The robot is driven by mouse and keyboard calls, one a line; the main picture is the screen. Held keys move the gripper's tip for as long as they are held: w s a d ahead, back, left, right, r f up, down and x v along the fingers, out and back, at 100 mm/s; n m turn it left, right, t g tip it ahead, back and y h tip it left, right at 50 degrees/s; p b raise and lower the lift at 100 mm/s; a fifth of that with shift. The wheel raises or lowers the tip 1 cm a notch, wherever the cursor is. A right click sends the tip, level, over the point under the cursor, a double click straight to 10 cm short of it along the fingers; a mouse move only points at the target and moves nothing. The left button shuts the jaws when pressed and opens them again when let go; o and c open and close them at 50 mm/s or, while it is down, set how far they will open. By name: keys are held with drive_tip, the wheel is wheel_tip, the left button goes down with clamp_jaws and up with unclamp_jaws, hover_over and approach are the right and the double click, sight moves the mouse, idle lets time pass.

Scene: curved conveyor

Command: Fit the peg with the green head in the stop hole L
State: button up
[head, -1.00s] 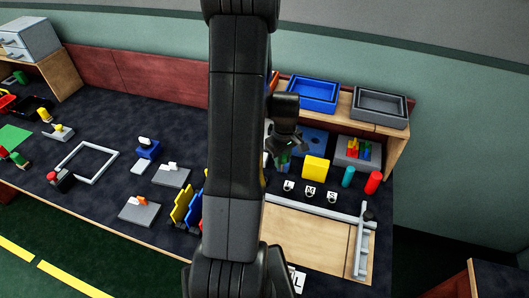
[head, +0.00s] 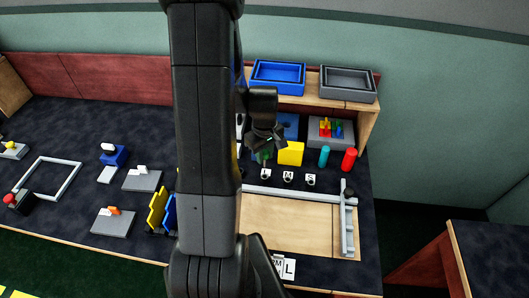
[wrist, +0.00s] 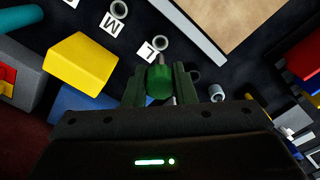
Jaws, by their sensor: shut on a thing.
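My gripper (wrist: 158,85) is shut on the green head of a peg (wrist: 158,83), which sits between the two fingers in the wrist view. Stop hole L is a grey ring (wrist: 160,43) beside a white label "L" (wrist: 148,53); the ring lies just beyond the green head in that view, apart from it in the picture.
A yellow block (head: 290,153) stands close right of my gripper. Rings M (head: 287,176) and S (head: 310,180) continue the row. Teal (head: 323,157) and red (head: 349,160) cylinders stand further right. A grey rail (head: 300,194) borders the wooden board (head: 290,225) in front.

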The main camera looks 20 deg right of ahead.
sight(265, 164)
drive_tip(key=shift+f+b, duration=1.2)
drive_tip(key=shift+f, duration=1)
drive_tip(key=shift+b, duration=0.4)
drive_tip(key=shift+f+b, duration=0.45)
